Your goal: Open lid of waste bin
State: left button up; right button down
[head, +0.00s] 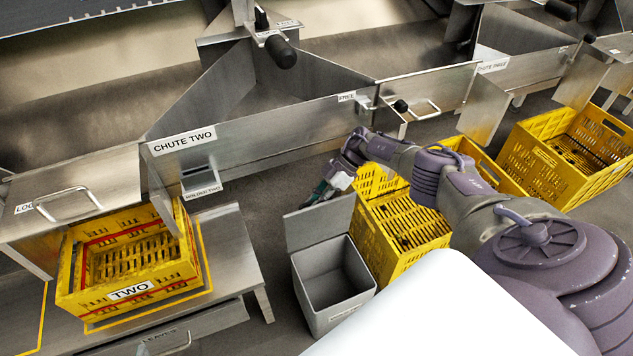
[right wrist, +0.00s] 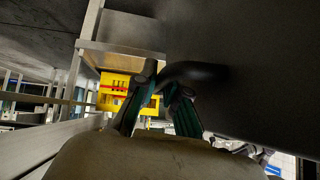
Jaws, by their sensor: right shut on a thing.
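The waste bin (head: 335,310) is a grey open-topped box on the floor in the middle of the head view. Its flat grey lid (head: 320,224) stands raised at the bin's back left edge, and the empty-looking inside shows. My right gripper (head: 318,193) reaches in from the right and is at the lid's top edge. In the right wrist view the fingers (right wrist: 160,82) are closed around a dark curved piece (right wrist: 200,73), which looks like the lid's handle. A dark flat surface fills the right of that view. My left gripper is not in view.
Yellow crates (head: 408,230) stand close to the right of the bin, under my right arm. A yellow crate labelled TWO (head: 130,292) sits on a metal stand (head: 232,262) to the left. The chute two panel (head: 250,135) runs behind. Bare floor lies between stand and bin.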

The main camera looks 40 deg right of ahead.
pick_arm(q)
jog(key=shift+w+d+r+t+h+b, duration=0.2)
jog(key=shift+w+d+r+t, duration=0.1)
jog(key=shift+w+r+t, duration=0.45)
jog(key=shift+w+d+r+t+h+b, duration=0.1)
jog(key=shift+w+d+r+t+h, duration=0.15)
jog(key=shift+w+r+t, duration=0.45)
pick_arm(e)
jog(key=shift+w, duration=0.25)
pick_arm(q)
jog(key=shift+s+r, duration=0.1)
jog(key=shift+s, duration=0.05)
pick_arm(e)
jog(key=c, duration=1.5)
grip_release()
jog(key=v, duration=1.2)
jog(key=shift+w, duration=0.1)
